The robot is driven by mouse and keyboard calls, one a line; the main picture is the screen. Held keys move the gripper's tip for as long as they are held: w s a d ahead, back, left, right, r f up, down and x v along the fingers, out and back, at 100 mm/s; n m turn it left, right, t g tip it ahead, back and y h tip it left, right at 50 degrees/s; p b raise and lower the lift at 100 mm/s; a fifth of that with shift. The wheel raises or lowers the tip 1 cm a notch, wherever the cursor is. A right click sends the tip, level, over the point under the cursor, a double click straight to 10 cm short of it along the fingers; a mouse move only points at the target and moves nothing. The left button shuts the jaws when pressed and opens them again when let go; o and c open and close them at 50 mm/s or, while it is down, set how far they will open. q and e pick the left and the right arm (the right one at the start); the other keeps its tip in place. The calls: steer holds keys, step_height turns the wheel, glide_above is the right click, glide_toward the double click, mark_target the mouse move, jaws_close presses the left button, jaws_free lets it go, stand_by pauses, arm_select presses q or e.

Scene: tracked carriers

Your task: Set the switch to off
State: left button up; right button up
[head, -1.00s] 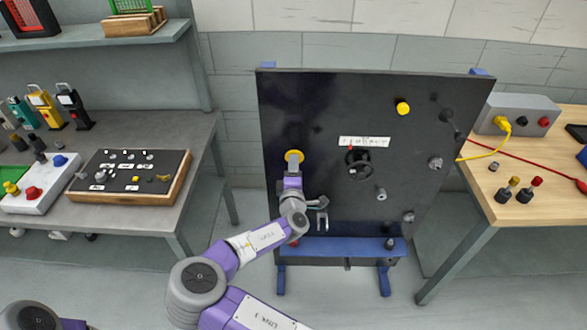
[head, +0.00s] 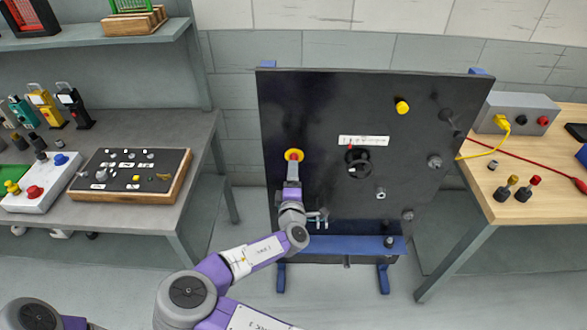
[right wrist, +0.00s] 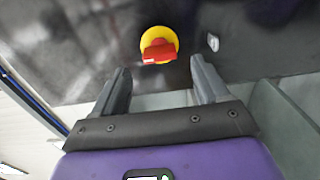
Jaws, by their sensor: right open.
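The switch (head: 293,154) is a round yellow disc with a red handle, at the left side of an upright black panel (head: 330,110). In the right wrist view the red handle (right wrist: 158,52) lies roughly level across the yellow disc (right wrist: 160,37), slightly tilted. My right gripper (head: 292,172) is just below the switch in the head view. In the right wrist view its two fingers (right wrist: 161,70) are apart and empty, with the handle showing between and beyond their tips. I cannot tell whether they touch it. My left gripper is out of view.
The panel also carries a black handwheel (head: 358,162), a yellow knob (head: 402,107) and several grey fittings. A blue ledge (head: 350,246) runs along its lower edge. A grey bench (head: 120,215) stands left and a wooden table (head: 530,212) right.

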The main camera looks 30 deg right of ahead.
steer(key=shift+v, duration=1.6)
steer(key=s+d+f+m+g+y, duration=0.15)
steer(key=s+f+m+g, duration=0.45)
steer(key=f, duration=0.7)
steer(key=s+d+f+m+g+y, duration=0.15)
steer(key=s+f+g, duration=0.25)
steer(key=s+f, duration=0.65)
steer(key=s+a+f+m+g+y, duration=0.2)
steer(key=s+a+f+y, duration=0.1)
steer(key=a, duration=0.6)
steer(key=s+a+f+m+g+y, duration=0.2)
steer(key=a+f+y, duration=0.3)
steer(key=a, duration=0.4)
steer(key=shift+s+a+f+m, duration=0.2)
steer(key=shift+s+a+m, duration=0.2)
steer(key=shift+s+m, duration=0.35)
steer(key=a+r+y, duration=0.2)
steer(key=a, duration=0.1)
steer(key=a+r+m, duration=0.1)
steer(key=shift+s+a+g+y, duration=0.15)
steer(key=shift+a+g+y, duration=0.15)
steer(key=shift+y, duration=0.1)
steer(key=shift+c, duration=0.3)
